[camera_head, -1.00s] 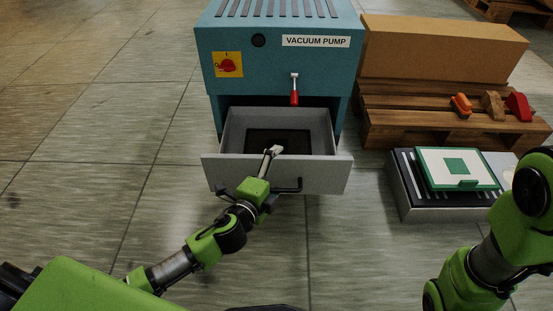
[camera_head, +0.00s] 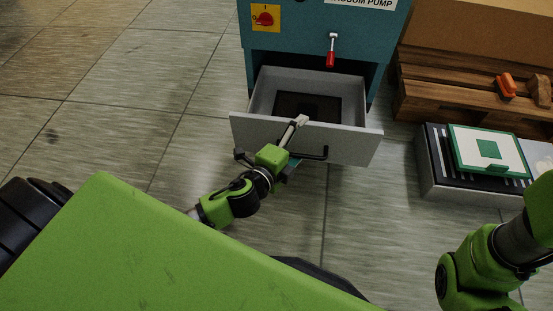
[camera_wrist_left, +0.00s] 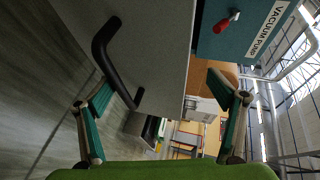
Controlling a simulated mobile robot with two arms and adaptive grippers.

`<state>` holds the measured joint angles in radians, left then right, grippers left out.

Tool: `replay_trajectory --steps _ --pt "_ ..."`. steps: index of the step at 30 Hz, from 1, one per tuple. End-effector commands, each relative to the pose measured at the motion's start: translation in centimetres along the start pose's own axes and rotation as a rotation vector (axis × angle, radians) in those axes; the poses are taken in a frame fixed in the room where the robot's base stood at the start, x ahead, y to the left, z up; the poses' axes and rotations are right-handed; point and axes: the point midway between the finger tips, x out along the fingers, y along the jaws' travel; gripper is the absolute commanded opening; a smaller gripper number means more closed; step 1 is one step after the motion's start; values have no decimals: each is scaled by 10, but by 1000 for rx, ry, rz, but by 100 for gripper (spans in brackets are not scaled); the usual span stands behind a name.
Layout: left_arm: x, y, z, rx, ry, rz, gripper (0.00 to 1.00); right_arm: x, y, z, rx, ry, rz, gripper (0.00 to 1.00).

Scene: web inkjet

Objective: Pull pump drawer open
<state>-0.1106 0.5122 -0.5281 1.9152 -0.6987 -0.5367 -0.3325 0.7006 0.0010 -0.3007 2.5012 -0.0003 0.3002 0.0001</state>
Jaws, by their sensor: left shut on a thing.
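The pump drawer (camera_head: 262,129) is a grey box with a dark recess in its floor, standing open from the teal vacuum pump (camera_head: 290,40). Its front carries a black bar handle (camera_head: 323,154), also large in the left wrist view (camera_wrist_left: 101,48). My left gripper (camera_head: 297,139) is shut on the drawer front, its fingers spread wide, one above the top edge and one low by the handle. The exact contact is unclear. In the left wrist view the fingers (camera_wrist_left: 160,84) lie either side of the panel edge. My right gripper is outside the views.
A red-tipped lever (camera_head: 331,52) hangs on the pump above the drawer. A wooden pallet (camera_head: 440,90) with a large box stands at the right. A low grey tray (camera_head: 427,176) with a green-framed panel lies in front of it. The floor (camera_head: 120,120) at left is clear.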

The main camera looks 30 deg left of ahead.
Motion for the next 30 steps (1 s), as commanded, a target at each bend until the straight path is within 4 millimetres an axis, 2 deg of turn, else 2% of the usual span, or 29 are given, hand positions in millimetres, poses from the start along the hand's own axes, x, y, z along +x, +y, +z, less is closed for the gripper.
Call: replay_trajectory --steps 1,9,10,11,12,30 --pt "-3 -26 -1 9 4 -45 69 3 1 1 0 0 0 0" --pt "-21 -24 -1 9 6 -46 64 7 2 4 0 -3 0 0" --pt "-24 -24 -2 9 7 -46 58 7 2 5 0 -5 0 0" --pt "-26 -23 -2 8 6 -45 45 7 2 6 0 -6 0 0" --pt "-29 -22 -2 6 6 -43 26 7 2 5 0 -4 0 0" --pt "-71 -9 -2 1 5 -29 26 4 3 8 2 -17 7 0"
